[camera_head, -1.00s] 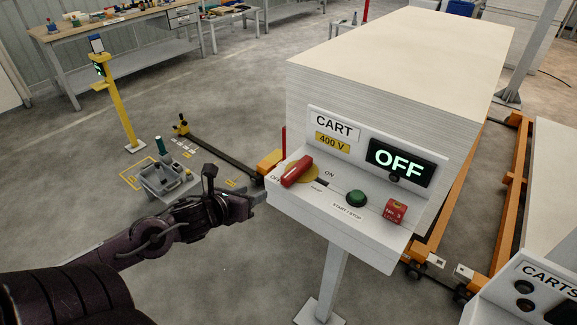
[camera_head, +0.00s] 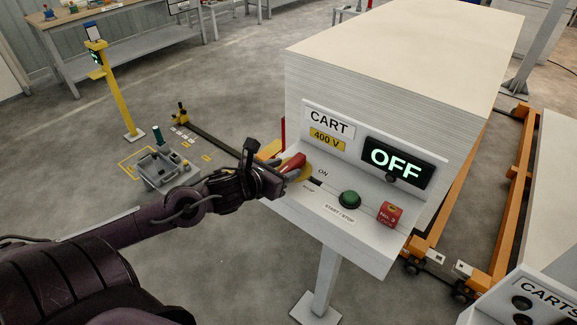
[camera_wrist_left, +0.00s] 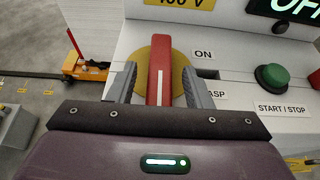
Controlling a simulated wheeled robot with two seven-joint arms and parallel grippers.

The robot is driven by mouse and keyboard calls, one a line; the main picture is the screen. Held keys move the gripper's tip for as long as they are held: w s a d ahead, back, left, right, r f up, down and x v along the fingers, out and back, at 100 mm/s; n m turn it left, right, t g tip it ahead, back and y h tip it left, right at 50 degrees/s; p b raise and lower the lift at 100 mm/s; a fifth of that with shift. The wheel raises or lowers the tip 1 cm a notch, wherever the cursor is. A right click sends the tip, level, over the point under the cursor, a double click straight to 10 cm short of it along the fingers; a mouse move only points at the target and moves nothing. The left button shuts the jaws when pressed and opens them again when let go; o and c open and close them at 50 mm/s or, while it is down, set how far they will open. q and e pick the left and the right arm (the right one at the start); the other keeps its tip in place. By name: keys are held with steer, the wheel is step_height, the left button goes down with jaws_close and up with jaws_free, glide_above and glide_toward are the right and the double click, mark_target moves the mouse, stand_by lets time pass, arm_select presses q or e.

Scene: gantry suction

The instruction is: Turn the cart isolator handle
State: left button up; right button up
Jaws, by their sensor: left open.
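The red isolator handle (camera_head: 293,162) sits on a yellow round plate (camera_head: 306,172) at the left of the sloped cart panel (camera_head: 270,208). In the left wrist view the handle (camera_wrist_left: 160,72) points straight away from me, with a white line along it. My left gripper (camera_head: 284,176) is at the handle in the head view. In the wrist view its two fingers (camera_wrist_left: 159,88) stand on either side of the handle, open, with small gaps visible. The display (camera_head: 397,162) reads OFF. The right gripper is not in view.
A green start/stop button (camera_head: 349,200) and a red padlock-like block (camera_head: 389,214) sit right of the handle. A tall pale stack (camera_head: 390,70) rises behind the panel. A yellow post (camera_head: 118,100) and a grey tray (camera_head: 163,170) stand on the floor at left.

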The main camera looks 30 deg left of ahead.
arm_select(q)
steer(key=shift+x, duration=1.15)
steer(key=shift+c, duration=0.3)
jaws_close()
